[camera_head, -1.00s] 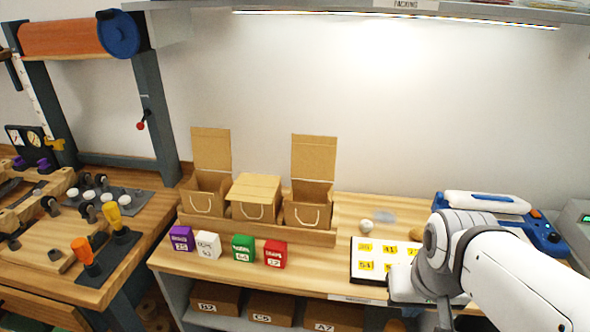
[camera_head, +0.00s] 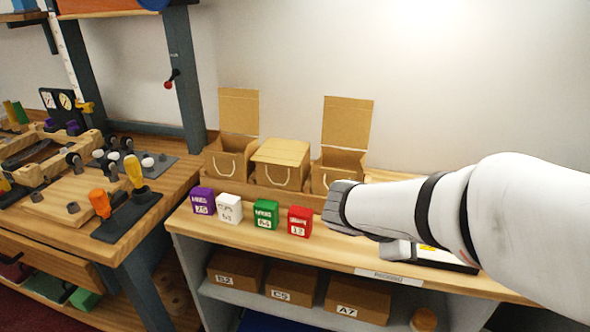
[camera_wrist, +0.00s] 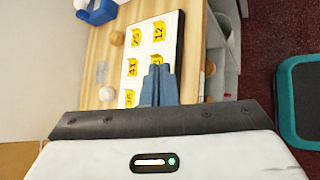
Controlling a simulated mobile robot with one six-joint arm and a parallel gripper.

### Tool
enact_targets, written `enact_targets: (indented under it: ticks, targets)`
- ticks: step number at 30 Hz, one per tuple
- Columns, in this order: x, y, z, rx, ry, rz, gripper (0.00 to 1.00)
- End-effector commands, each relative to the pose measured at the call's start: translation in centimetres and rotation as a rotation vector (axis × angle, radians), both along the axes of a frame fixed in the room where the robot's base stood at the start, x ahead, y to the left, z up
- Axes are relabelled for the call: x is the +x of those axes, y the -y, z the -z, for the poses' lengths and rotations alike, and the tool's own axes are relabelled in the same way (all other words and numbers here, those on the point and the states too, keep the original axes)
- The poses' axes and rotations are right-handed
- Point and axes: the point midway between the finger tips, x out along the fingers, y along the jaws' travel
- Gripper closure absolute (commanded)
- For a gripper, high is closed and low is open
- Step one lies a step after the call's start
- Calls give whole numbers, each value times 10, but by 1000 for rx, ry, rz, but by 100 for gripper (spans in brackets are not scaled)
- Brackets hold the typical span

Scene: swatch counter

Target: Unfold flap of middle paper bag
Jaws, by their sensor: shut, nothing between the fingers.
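The middle paper bag (camera_head: 280,174) stands between two others in a wooden holder (camera_head: 313,200). Its brown flap (camera_head: 282,152) is folded down over the top. The left bag (camera_head: 230,165) and the right bag (camera_head: 336,165) stand open with their flaps upright. Each bag has a light string handle on its front. My gripper (camera_wrist: 157,82) shows in the wrist view with its grey-blue fingers together and empty. It is over the card with yellow number tags, apart from the bags. The bags are not in the wrist view.
Purple (camera_head: 203,201), white (camera_head: 229,208), green (camera_head: 265,214) and red (camera_head: 299,221) small boxes stand before the bags. The number card (camera_wrist: 148,28) lies to the right. A blue device (camera_wrist: 97,10) shows in the wrist view. Cartons (camera_head: 292,285) sit on the shelf below.

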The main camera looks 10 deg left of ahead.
Motion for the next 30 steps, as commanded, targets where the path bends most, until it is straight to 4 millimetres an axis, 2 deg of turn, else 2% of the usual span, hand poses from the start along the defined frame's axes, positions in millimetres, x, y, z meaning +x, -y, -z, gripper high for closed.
enact_targets:
  ticks: [1,2,5,6,8,9,12,15,18,22,30]
  targets:
    - [20,-28,18,-128,-2,-136,100]
    - [31,-45,18,-206,5,-211,100]
    - [60,-111,21,-460,51,-450,100]
    - [67,-140,21,-554,80,-535,100]
    - [72,-185,23,-685,128,-652,100]
    - [72,-214,24,-762,164,-717,100]
    - [65,-275,27,-917,251,-848,100]
    - [55,-317,29,-1017,321,-928,100]
    - [49,-338,29,-1068,360,-966,100]
    - [56,-344,25,-1085,373,-975,100]
    - [103,-338,14,-1083,369,-971,100]
